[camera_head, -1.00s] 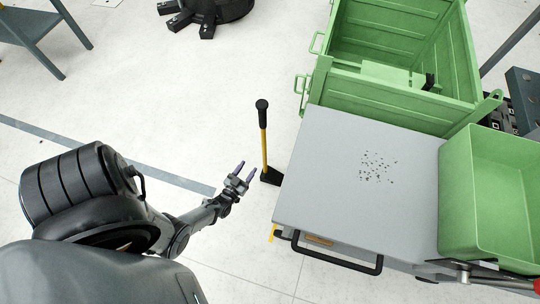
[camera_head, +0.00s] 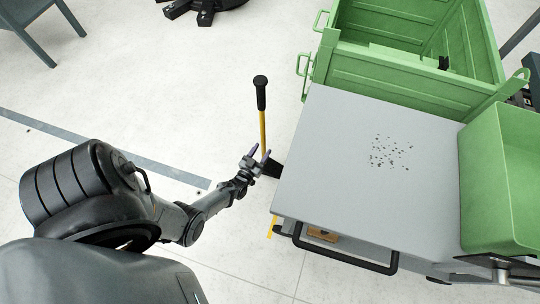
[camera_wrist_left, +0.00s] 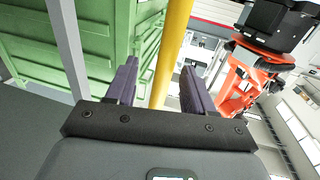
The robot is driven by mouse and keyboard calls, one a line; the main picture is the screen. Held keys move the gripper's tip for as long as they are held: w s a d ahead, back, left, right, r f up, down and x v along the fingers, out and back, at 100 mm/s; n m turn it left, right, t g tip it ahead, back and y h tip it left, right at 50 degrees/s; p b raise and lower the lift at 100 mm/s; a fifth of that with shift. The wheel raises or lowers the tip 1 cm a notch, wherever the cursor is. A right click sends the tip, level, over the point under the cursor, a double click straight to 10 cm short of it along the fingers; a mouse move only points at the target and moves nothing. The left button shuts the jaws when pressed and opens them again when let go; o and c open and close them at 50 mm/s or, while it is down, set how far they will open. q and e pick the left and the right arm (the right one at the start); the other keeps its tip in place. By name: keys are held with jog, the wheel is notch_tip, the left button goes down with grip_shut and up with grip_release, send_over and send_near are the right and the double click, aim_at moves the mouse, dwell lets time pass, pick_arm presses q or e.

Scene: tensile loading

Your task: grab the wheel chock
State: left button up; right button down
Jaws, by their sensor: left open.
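The wheel chock has a yellow pole (camera_head: 262,128) with a black grip on top and a black wedge (camera_head: 272,168) at its foot, beside the grey cart. My left gripper (camera_head: 260,151) is open at the lower part of the pole, just above the wedge. In the left wrist view the yellow pole (camera_wrist_left: 172,48) runs between the two purple-grey fingers of the left gripper (camera_wrist_left: 158,72). There is visible space beside the fingers, and I cannot tell if either touches it. My right gripper is not in view.
A grey-topped cart (camera_head: 340,170) with a black push handle (camera_head: 345,256) stands close to the right of the chock. Green bins (camera_head: 395,85) sit behind it and to its right. An orange machine (camera_wrist_left: 245,75) shows in the left wrist view.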

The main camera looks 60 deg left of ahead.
pick_arm(q)
jog(key=x, duration=0.1)
jog(key=b+x, duration=0.1)
jog(key=x, duration=0.1)
jog(key=b+x, duration=0.1)
jog(key=shift+a+r, duration=0.3)
jog(key=shift+a, duration=0.15)
jog(key=shift+w+a+r, duration=0.1)
jog(key=shift+w+r, duration=0.05)
jog(key=shift+w, duration=0.25)
jog(key=shift+s, duration=0.1)
jog(key=shift+c, duration=1.1)
grip_shut()
